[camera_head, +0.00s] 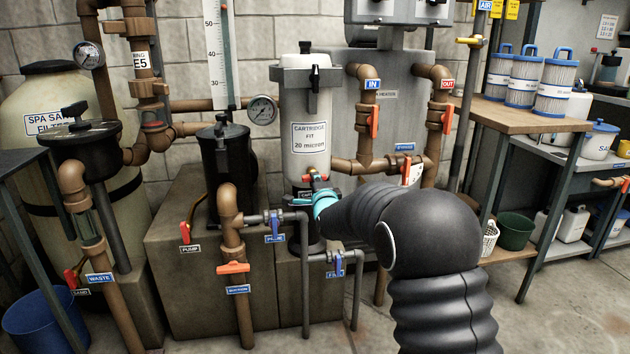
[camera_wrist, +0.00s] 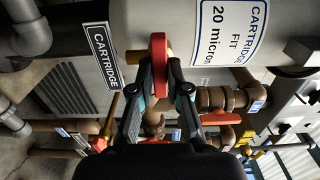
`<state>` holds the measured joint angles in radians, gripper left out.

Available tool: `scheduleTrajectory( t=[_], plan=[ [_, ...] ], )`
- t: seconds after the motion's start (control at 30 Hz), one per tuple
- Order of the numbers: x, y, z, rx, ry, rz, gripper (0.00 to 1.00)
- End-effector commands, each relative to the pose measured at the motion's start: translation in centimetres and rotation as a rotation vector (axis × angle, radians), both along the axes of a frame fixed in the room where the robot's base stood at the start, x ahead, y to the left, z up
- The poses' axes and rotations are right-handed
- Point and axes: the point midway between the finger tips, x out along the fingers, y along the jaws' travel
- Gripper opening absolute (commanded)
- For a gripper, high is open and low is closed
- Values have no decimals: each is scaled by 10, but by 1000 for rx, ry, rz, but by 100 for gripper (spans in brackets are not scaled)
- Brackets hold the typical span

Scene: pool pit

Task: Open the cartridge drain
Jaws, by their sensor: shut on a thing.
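The cartridge housing (camera_head: 306,108) is a pale upright cylinder with a "CARTRIDGE FIT 20 micron" label, which fills the top of the wrist view (camera_wrist: 180,25). A small red handle (camera_head: 316,178) sits low on its front; in the wrist view it is the red lever (camera_wrist: 159,55) with brass behind it. A black "CARTRIDGE" plate (camera_wrist: 101,57) is beside it. My gripper (camera_head: 318,199) reaches the housing's lower front from the right. In the wrist view its fingers (camera_wrist: 160,84) are shut on the red lever, one on each side. The valve's outlet is mostly hidden.
Brown pipes with orange handles (camera_head: 374,121) rise right of the housing. A wooden shelf (camera_head: 520,116) with filter cartridges is at right. Open floor (camera_head: 570,300) lies front right.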

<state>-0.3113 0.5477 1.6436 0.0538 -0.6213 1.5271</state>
Motion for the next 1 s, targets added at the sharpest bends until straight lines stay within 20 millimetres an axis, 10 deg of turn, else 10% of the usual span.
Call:
scheduleTrajectory(
  t=[1.0],
  plan=[
    [0, 0, -3, -891, -256, 0, 0]
  ],
)
